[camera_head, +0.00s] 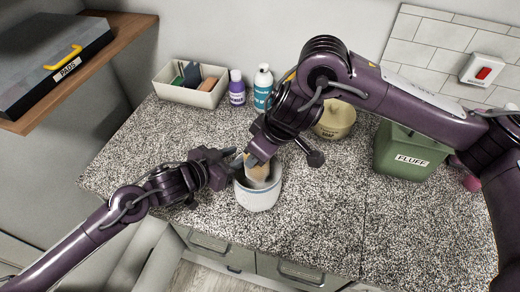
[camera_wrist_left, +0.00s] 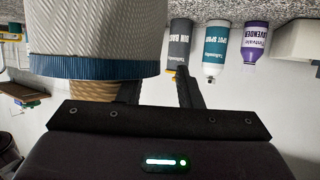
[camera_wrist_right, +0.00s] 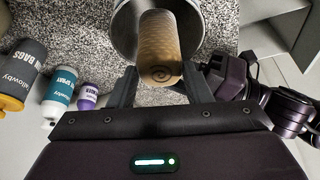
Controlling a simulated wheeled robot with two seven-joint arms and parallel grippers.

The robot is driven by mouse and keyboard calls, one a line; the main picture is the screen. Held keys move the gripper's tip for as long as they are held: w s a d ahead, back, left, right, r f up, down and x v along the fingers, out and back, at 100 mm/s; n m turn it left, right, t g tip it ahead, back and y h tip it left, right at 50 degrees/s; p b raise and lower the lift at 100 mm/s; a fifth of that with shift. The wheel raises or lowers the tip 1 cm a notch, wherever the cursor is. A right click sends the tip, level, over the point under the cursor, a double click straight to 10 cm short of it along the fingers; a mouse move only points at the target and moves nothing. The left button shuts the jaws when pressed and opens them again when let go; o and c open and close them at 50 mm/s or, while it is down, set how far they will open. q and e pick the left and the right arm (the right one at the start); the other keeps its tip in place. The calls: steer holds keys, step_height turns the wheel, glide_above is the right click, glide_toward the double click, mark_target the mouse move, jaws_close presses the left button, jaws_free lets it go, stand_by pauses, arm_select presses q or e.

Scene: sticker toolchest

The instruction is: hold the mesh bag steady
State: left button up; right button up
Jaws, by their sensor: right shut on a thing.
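A white ribbed container (camera_head: 258,198) with a blue rim stands on the speckled counter. It also shows large in the left wrist view (camera_wrist_left: 90,35). A tan, textured piece (camera_head: 257,172) stands up in its mouth; in the right wrist view (camera_wrist_right: 160,45) it is rounded with a spiral mark. I cannot tell which of these is the mesh bag. My right gripper (camera_head: 256,155) is over the container, shut on the tan piece. My left gripper (camera_head: 236,158) is open beside the rim at the left; one finger is mostly hidden in its wrist view.
A grey bin (camera_head: 190,92) with several items, a purple bottle (camera_head: 237,90) and a teal-white bottle (camera_head: 263,88) stand at the back. A cream bowl (camera_head: 335,122) and a green FLUFF bin (camera_head: 408,155) are to the right. The front right counter is clear.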

arm_select(q)
steer(key=v, duration=1.1)
steer(key=shift+a, duration=0.1)
